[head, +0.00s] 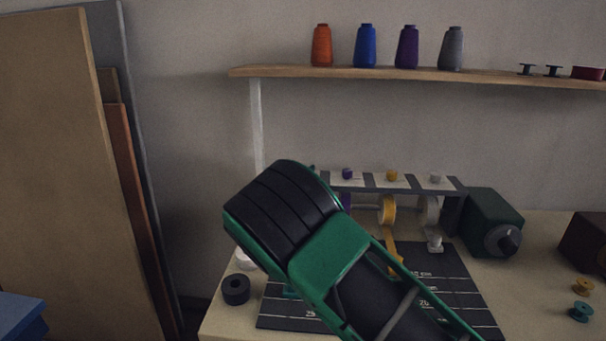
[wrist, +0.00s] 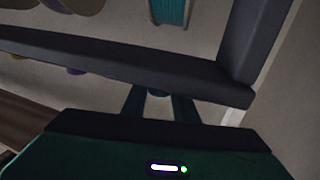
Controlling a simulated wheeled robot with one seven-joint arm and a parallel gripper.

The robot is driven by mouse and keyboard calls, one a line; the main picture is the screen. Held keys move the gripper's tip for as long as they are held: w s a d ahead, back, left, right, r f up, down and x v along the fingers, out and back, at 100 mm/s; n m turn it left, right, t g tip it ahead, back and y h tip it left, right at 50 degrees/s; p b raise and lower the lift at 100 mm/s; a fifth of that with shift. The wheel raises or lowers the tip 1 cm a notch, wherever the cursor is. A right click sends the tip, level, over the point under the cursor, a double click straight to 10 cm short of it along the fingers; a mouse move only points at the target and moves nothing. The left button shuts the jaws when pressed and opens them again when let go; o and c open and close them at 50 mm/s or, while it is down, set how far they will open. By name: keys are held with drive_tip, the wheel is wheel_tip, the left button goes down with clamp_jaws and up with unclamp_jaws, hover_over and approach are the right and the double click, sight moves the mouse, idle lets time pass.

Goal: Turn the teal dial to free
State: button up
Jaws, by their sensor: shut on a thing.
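My gripper (wrist: 158,93) shows in the wrist view, its two dark green fingers on either side of the top of the dark rack bar (wrist: 110,58). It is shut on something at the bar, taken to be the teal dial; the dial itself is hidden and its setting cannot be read. A teal spool (wrist: 172,10) hangs beyond the bar. In the head view my green and black arm covers the rack's left end. The purple (head: 347,174), yellow (head: 392,175) and white (head: 436,177) dials stand on pale plates along the rack's top.
A dark cutting mat (head: 455,285) lies under the rack. A green motor-like box (head: 492,222) stands at the rack's right end. A black roll (head: 236,289) sits at the table's left. Above is a shelf (head: 480,74) with several thread cones. Boards (head: 50,150) lean at left.

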drive_tip(key=n+y, duration=0.1)
drive_tip(key=y, duration=0.1)
drive_tip(key=n+y, duration=0.2)
drive_tip(key=y, duration=0.1)
drive_tip(key=shift+d+t, duration=0.15)
drive_tip(key=shift+t, duration=0.15)
drive_tip(key=shift+n+g+y, duration=0.4)
drive_tip(key=shift+n+y, duration=1.4)
drive_tip(key=shift+y, duration=0.8)
drive_tip(key=shift+n+y, duration=0.4)
drive_tip(key=shift+y, duration=0.2)
drive_tip(key=o, duration=1.1)
drive_tip(key=shift+c, duration=0.2)
drive_tip(key=v, duration=1)
drive_tip(key=shift+s+r, duration=0.15)
drive_tip(key=shift+s, duration=0.1)
drive_tip(key=shift+d, duration=0.1)
